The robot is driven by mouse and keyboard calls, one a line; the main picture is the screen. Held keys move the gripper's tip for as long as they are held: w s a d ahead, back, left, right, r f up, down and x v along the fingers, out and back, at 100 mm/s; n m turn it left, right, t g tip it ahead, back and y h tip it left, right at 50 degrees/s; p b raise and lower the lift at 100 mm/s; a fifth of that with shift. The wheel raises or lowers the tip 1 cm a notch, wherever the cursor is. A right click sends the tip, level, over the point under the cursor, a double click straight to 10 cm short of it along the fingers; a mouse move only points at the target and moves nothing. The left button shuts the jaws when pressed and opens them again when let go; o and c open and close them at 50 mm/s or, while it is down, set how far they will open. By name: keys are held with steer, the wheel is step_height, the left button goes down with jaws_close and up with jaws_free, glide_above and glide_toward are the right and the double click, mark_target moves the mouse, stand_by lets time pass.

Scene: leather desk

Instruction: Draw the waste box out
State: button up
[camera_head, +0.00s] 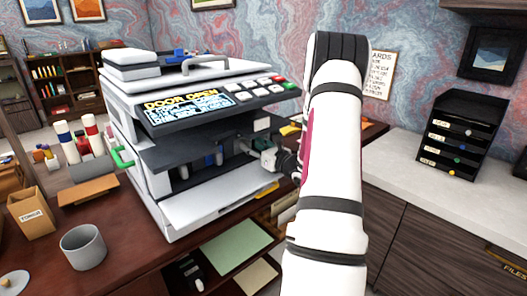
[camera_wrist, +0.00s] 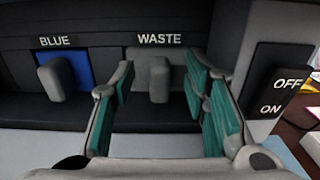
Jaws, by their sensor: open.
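The waste box (camera_wrist: 140,58) is a grey front marked WASTE, with a grey handle (camera_wrist: 159,80) sticking out, in the wrist view. It sits in its slot in the printer (camera_head: 170,200), whose front door is folded down. My gripper (camera_wrist: 163,92) is open, its teal-padded fingers to the left and right of the handle; I see a gap on both sides. In the head view my gripper (camera_head: 266,152) reaches into the right end of the printer's opening. The waste box cannot be made out there.
A blue cartridge (camera_wrist: 80,68) with a grey handle is left of the waste box. An ON/OFF switch (camera_wrist: 278,80) is close on the right. The lowered door (camera_head: 215,200) lies below. The printer's screen (camera_head: 185,103) reads DOOR OPEN. A grey cup (camera_head: 83,247) stands at front left.

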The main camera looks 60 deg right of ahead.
steer(key=shift+x, duration=1.4)
jaws_close()
steer(key=c, duration=0.7)
jaws_free()
steer(key=shift+c, duration=0.2)
jaws_close()
steer(key=shift+s, duration=0.15)
steer(key=p+v, duration=0.5)
steer(key=v, duration=2.5)
steer(key=shift+s, duration=0.4)
